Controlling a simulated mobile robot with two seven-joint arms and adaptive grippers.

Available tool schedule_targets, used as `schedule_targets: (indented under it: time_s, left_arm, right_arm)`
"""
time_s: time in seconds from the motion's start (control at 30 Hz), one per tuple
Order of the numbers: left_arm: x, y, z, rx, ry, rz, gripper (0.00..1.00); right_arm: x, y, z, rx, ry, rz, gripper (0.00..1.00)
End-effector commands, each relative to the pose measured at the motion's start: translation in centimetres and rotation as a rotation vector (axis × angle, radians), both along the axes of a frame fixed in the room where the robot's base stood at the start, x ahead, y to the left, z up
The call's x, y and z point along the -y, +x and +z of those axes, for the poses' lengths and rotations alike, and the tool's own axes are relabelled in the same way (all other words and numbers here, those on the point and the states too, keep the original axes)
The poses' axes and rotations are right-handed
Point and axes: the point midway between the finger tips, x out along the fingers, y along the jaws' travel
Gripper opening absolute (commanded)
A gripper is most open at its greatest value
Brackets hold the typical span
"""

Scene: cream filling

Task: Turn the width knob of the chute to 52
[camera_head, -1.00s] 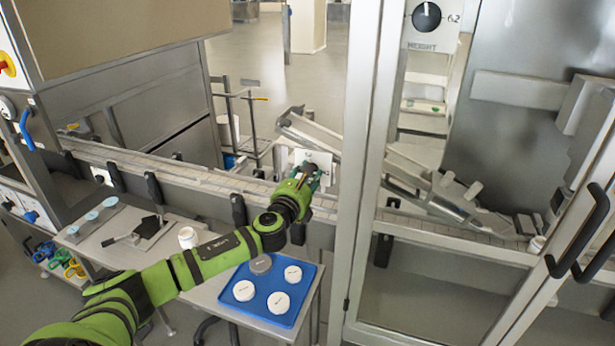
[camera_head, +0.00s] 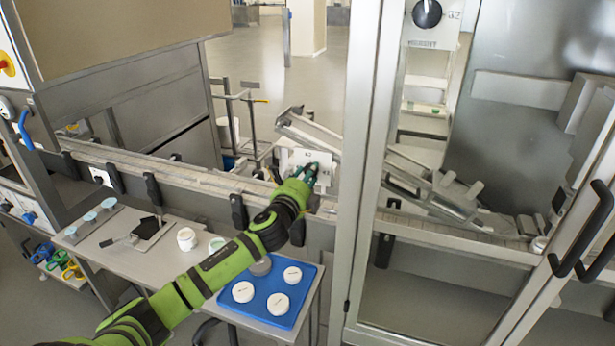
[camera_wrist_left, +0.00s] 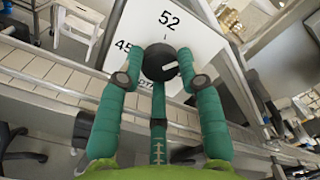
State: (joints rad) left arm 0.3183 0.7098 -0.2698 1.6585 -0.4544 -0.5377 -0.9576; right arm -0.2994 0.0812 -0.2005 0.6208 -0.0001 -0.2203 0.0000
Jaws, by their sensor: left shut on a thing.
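The white plate of the chute (camera_head: 297,158) stands behind the conveyor, left of the glass door's frame. In the left wrist view the plate (camera_wrist_left: 192,35) shows 52 at its top and 45 at its left, with more lettering partly hidden below. The black width knob (camera_wrist_left: 160,60) sits on the plate and carries a short white mark, which lies to the right of the knob's middle. My left gripper (camera_head: 312,172) is at the plate. In the left wrist view its green fingers (camera_wrist_left: 160,80) are shut on the knob from both sides. My right gripper is not in view.
A separate black height knob (camera_head: 427,14) is at the upper right behind the door frame (camera_head: 362,170). The conveyor (camera_head: 200,178) runs below the plate. A blue tray (camera_head: 285,317) with white lids and a white jar (camera_head: 187,239) are on the table under my left arm.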

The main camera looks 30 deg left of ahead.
Motion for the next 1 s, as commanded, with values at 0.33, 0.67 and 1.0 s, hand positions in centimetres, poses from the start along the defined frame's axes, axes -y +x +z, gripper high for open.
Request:
schedule_targets:
  time_s: [0.33,0.67,1.0]
  left_arm:
    - [-0.18,0.0,0.24,0.083,-0.321,0.004,0.04]
    - [-0.21,0.0,0.24,0.15,-0.599,0.003,0.04]
    - [-0.24,-0.01,0.21,0.193,-0.779,0.003,0.04]
  right_arm:
    - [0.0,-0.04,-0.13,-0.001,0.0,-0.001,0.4]
    - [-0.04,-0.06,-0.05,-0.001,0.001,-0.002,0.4]
    - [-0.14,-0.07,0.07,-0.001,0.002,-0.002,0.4]
